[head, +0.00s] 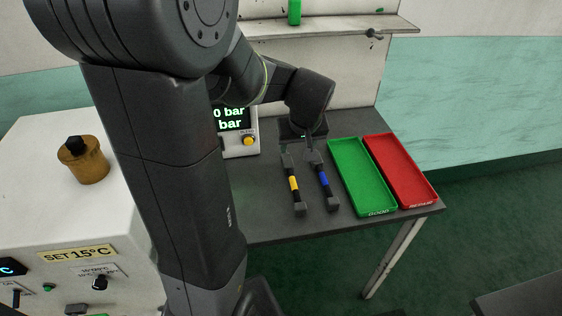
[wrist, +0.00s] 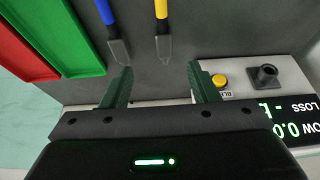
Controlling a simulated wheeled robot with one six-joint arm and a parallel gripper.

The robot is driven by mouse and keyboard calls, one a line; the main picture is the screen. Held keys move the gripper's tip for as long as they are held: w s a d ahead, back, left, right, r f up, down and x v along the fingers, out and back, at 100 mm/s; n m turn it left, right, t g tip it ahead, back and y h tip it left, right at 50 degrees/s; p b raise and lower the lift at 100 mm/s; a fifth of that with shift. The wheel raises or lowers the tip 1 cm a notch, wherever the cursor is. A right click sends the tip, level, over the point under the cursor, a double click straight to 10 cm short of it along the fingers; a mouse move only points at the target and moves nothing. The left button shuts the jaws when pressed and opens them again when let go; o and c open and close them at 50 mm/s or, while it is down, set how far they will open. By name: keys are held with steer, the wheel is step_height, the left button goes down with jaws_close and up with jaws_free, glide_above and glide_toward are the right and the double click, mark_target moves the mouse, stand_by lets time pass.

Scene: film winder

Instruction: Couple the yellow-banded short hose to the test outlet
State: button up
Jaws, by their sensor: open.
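The yellow-banded short hose (head: 293,184) lies on the dark bench, black with a grey fitting at each end. In the wrist view its yellow band (wrist: 161,10) and near end fitting show just beyond the fingertips. My gripper (wrist: 162,78) is open and empty, its two fingers apart, with the hose end ahead of the gap and not between the fingers. In the head view my gripper (head: 303,138) hangs over the far ends of the hoses. A dark round port, seemingly the test outlet, (wrist: 264,75) is on the white test box; my arm hides it in the head view.
A blue-banded hose (head: 323,178) lies close beside the yellow-banded one. A green tray (head: 362,177) and a red tray (head: 401,170) lie to their right. The white test box (head: 240,150) with a yellow button (head: 249,141) stands left of the hoses.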

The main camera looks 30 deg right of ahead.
glide_above(289, 165)
steer(key=s, duration=0.3)
step_height(289, 165, down, 8)
steer(key=shift+a+r, duration=0.1)
steer(key=shift+r, duration=0.15)
steer(key=shift+w+a+x, duration=0.15)
steer(key=shift+x, duration=1.2)
steer(key=shift+w+a+x, duration=0.15)
steer(key=shift+x, duration=1.25)
steer(key=shift+d+r, duration=0.1)
steer(key=shift+r, duration=0.05)
steer(key=c, duration=1.1)
